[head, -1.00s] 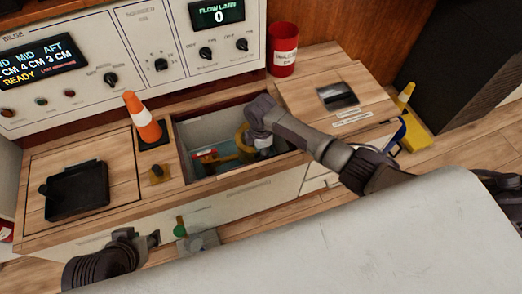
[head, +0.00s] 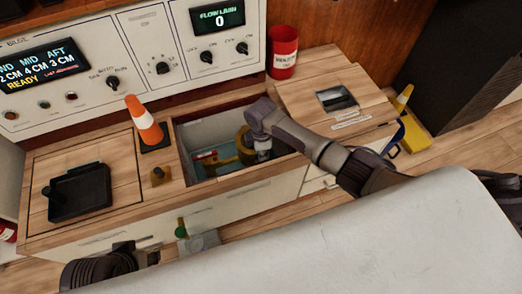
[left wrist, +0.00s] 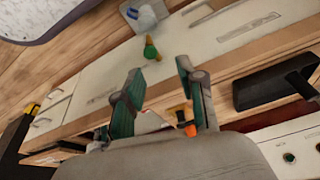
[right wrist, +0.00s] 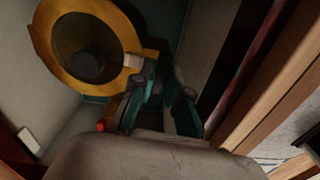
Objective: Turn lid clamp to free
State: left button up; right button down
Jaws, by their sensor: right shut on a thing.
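A yellow ring-shaped fitting (head: 246,142) sits in the open bay (head: 212,128) of the wooden counter. In the right wrist view the yellow ring (right wrist: 112,22) has a dark round opening and a small pale piece (right wrist: 133,62) at its edge. My right gripper (head: 262,155) reaches down into the bay beside the ring. Its fingers (right wrist: 164,82) are close together, shut on what I take to be the lid clamp, which they largely hide. My left gripper (head: 152,256) hangs in front of the counter. Its fingers (left wrist: 157,78) are apart and empty.
A red-handled part (head: 206,156) lies in the bay. A red can (head: 283,52) stands behind right. The control panel (head: 140,50) rises behind the counter.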

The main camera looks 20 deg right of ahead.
jog(key=shift+r+m+p, duration=0.15)
jog(key=shift+m+p, duration=0.35)
jog(key=shift+m, duration=0.1)
jog(key=m+p, duration=0.3)
jog(key=m, duration=0.1)
jog(key=shift+m+p, duration=0.3)
jog(key=shift+p, duration=0.05)
jog(key=m+p, duration=0.3)
jog(key=m, duration=0.4)
pick_arm(q)
jog(key=s+f, duration=0.2)
jog(key=f, duration=0.9)
jog(key=s+f+g, duration=0.1)
jog(key=s+f, duration=0.1)
jog(key=f, duration=1)
jog(key=shift+s+a+g+p, duration=0.2)
jog(key=shift+g+p, duration=0.1)
jog(key=shift+p, duration=0.1)
pick_arm(e)
jog(key=shift+m, duration=2)
jog(key=c, duration=1.2)
grip_release()
jog(key=shift+o, duration=0.2)
pick_arm(q)
jog(key=shift+s, duration=0.1)
